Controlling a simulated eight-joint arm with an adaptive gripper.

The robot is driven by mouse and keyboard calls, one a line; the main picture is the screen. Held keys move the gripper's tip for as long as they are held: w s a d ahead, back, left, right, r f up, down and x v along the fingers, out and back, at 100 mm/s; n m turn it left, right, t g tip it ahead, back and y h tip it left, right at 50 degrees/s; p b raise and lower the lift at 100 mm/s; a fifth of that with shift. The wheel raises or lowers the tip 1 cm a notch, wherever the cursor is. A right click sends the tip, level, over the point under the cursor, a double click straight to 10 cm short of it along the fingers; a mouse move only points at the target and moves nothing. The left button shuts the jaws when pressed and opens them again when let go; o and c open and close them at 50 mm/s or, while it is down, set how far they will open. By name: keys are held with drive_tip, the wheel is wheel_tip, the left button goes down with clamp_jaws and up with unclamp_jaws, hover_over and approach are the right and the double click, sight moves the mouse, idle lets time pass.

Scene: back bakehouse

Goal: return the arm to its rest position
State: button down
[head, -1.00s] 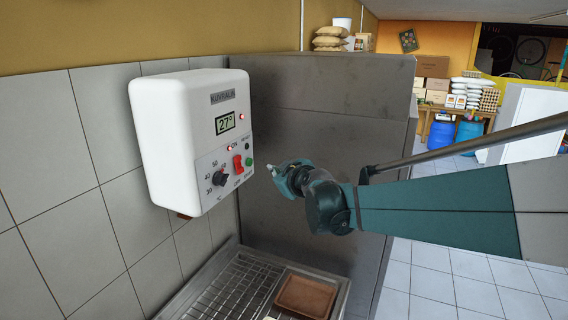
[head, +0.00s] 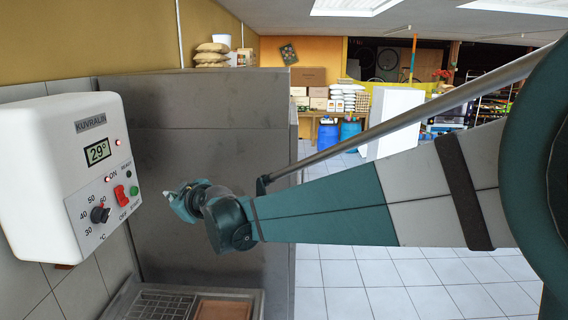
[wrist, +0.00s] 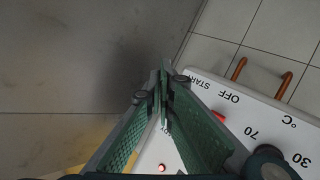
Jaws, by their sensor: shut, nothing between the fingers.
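My gripper (head: 176,200) is in front of the white control box (head: 40,185), to the right of its panel and apart from it in the head view. Its fingers are together and empty; in the wrist view the closed fingertips (wrist: 162,78) point past the upside-down panel (wrist: 255,115). My arm stretches in from the right, roughly level. The box's display (head: 98,152) reads 29°. The red rocker switch (head: 120,195) and the black dial (head: 100,215) show on the panel. A red lamp beside ON and another by the display are lit.
A grey metal partition (head: 220,110) stands behind my gripper. A tray with a wire rack (head: 160,305) and a brown block (head: 222,309) lie below. Tiled floor (head: 390,285) is open to the right. Blue barrels (head: 350,132) and boxes are far back.

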drive_tip(key=s+d+f+m+h+b, duration=0.2)
drive_tip(key=s+d+f, duration=0.15)
drive_tip(key=d, duration=0.75)
drive_tip(key=s+d+f+m+h+b, duration=0.15)
drive_tip(key=s+d, duration=0.35)
drive_tip(key=d, duration=0.6)
drive_tip(key=s+d+f+m+h+b, duration=0.2)
drive_tip(key=s+d+f+m, duration=0.15)
drive_tip(key=d, duration=0.85)
drive_tip(key=s+d+f+m+g+h+b, duration=0.1)
drive_tip(key=s+d+f+m+h+b, duration=0.1)
drive_tip(key=s+d+f, duration=0.7)
drive_tip(key=s+d+f+m+g+h+b, duration=0.1)
drive_tip(key=s+d+f+m+b, duration=0.3)
drive_tip(key=s+d+f, duration=0.5)
drive_tip(key=s+d+m+h, duration=0.1)
drive_tip(key=s+d, duration=0.5)
drive_tip(key=d, duration=0.1)
drive_tip(key=shift+f+g+h, duration=0.25)
drive_tip(key=shift+g+h, duration=0.1)
drive_tip(key=shift+g, duration=0.05)
